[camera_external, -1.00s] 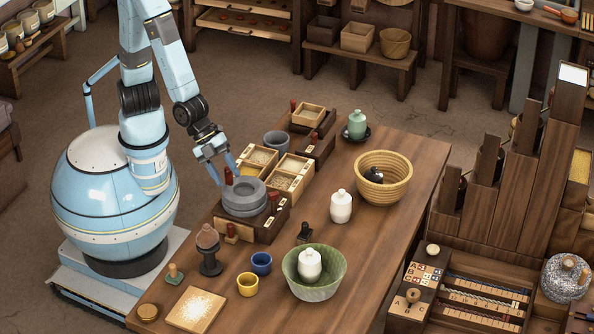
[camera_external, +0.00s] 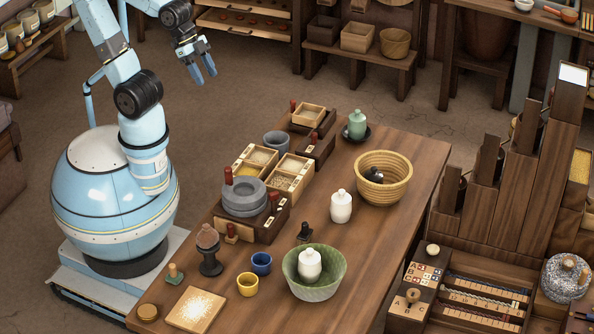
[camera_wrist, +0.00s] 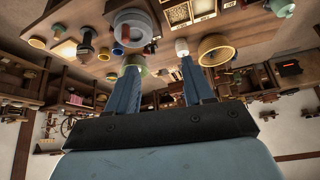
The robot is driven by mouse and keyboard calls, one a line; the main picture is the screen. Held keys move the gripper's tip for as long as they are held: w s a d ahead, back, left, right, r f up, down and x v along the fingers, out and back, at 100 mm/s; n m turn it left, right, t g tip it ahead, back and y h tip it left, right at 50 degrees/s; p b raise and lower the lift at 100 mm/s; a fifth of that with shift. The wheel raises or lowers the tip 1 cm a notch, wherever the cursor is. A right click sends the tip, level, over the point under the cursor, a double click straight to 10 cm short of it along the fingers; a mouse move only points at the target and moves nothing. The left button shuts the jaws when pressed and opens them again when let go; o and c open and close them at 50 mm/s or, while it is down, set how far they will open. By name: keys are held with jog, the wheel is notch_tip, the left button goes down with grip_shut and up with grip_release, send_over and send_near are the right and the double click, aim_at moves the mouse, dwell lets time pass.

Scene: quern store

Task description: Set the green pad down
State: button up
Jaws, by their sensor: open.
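A small block with a green base and a knob on top (camera_external: 174,274) stands on the near left end of the table (camera_external: 385,215); it looks like the green pad. My gripper (camera_external: 203,76) is open and empty, high up and well apart from it, beyond the table's left edge. In the wrist view my two fingers (camera_wrist: 158,66) are spread with nothing between them.
A grey stone quern (camera_external: 244,200) with a red handle stands on a wooden box. Near the pad are a pale dusted board (camera_external: 195,309), a dark stand (camera_external: 209,258), blue (camera_external: 261,263) and yellow cups (camera_external: 247,284). Bare wood lies toward the table's right side.

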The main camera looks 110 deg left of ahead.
jog(key=s+a+r+n+y, duration=0.1)
jog(key=s+a+r+n, duration=0.1)
jog(key=s, duration=0.3)
jog(key=shift+a, duration=0.15)
jog(key=shift+s, duration=0.1)
dwell(0.9)
